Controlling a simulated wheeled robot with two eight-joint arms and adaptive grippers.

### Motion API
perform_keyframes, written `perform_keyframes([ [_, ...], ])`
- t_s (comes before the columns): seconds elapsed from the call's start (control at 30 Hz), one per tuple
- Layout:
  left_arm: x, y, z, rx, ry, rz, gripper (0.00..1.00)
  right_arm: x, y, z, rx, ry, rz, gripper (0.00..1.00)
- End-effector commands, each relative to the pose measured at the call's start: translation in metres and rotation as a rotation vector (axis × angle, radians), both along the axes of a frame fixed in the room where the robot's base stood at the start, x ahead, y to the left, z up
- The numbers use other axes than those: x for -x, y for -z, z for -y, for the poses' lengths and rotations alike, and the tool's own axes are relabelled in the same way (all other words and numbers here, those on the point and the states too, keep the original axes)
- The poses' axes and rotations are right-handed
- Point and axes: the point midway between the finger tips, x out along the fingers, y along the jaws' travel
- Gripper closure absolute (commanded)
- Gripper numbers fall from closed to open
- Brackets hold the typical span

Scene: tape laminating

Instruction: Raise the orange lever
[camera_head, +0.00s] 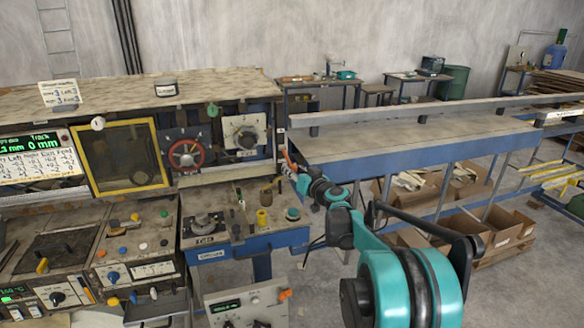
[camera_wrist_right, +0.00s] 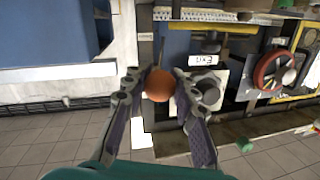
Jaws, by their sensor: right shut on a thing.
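The orange lever shows in the right wrist view as a round orange knob (camera_wrist_right: 159,85) on a thin dark rod. My right gripper (camera_wrist_right: 158,77) has one finger on each side of the knob and is shut on it. In the head view my right gripper (camera_head: 294,171) is at the right end of the control panel, by the edge of the blue bench. A bit of orange (camera_head: 286,156) shows there at its tip; the fingers are small and partly hidden. My left gripper is in neither view.
Left of the lever are a grey dial (camera_head: 246,133) and a red handwheel (camera_head: 186,153). A long blue bench (camera_head: 400,145) stands on the right. Open floor shows in front.

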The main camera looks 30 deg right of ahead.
Motion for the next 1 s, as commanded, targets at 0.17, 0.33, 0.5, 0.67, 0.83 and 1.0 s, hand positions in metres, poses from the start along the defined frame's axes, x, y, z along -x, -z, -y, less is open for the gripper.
perform_keyframes([
  [0.17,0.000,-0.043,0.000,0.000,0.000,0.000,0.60,0.001,-0.029,0.000,-0.029,0.001,-0.125,1.00],
  [0.33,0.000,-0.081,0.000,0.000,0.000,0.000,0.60,0.000,-0.050,0.000,-0.065,0.001,-0.277,1.00],
  [0.5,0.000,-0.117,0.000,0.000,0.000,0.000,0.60,-0.004,-0.069,0.002,-0.104,0.002,-0.434,1.00],
  [0.67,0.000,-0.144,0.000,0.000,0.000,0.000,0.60,-0.010,-0.083,0.003,-0.136,0.003,-0.568,1.00],
  [0.83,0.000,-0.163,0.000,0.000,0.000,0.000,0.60,-0.017,-0.093,0.005,-0.166,0.003,-0.686,1.00],
  [1.0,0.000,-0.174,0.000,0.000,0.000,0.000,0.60,-0.022,-0.099,0.006,-0.175,0.003,-0.719,1.00],
])
